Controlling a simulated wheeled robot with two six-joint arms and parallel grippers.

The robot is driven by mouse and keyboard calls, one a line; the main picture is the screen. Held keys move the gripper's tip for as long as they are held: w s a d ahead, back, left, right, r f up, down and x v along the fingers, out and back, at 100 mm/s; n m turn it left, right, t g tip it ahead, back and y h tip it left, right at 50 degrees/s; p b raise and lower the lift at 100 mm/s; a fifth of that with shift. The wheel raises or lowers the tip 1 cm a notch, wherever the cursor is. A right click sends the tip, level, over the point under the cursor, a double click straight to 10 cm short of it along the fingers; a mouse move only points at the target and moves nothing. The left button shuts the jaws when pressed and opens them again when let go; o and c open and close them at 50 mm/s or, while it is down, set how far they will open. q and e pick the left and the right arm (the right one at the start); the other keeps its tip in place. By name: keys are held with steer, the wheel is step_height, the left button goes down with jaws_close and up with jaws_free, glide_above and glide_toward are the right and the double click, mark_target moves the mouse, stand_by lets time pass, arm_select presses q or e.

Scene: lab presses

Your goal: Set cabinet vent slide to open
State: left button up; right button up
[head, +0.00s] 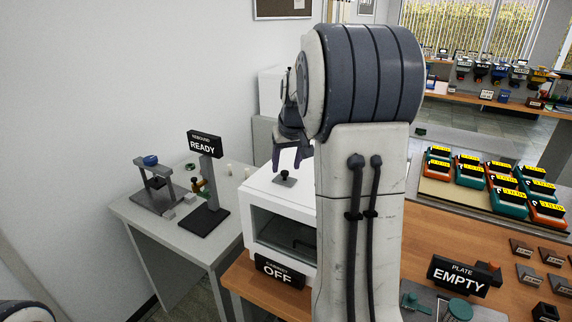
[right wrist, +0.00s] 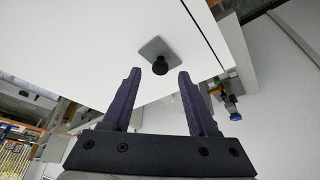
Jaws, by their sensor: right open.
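The white cabinet (head: 272,198) stands on the wooden bench, with a dark window in its front and a sign (head: 279,271) reading OFF. On its top is the vent slide, a dark knob on a small grey plate (head: 286,179). In the right wrist view the black knob (right wrist: 160,66) and plate (right wrist: 154,48) lie just beyond the fingertips, roughly centred between them. My right gripper (head: 289,163) is open and empty, fingers pointing down above the knob; it also shows in the right wrist view (right wrist: 160,76). I cannot tell any contact. My left gripper is out of view.
A grey side table (head: 150,222) at left holds a small press and a READY sign (head: 203,145). On the wooden bench at right are an EMPTY sign (head: 459,276) and several orange-and-green devices. My right arm hides the cabinet's right side.

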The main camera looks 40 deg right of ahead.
steer(key=shift+x, duration=1.05)
steer(key=shift+c, duration=0.3)
jaws_close()
steer(key=shift+w+r, duration=0.1)
stand_by(0.3)
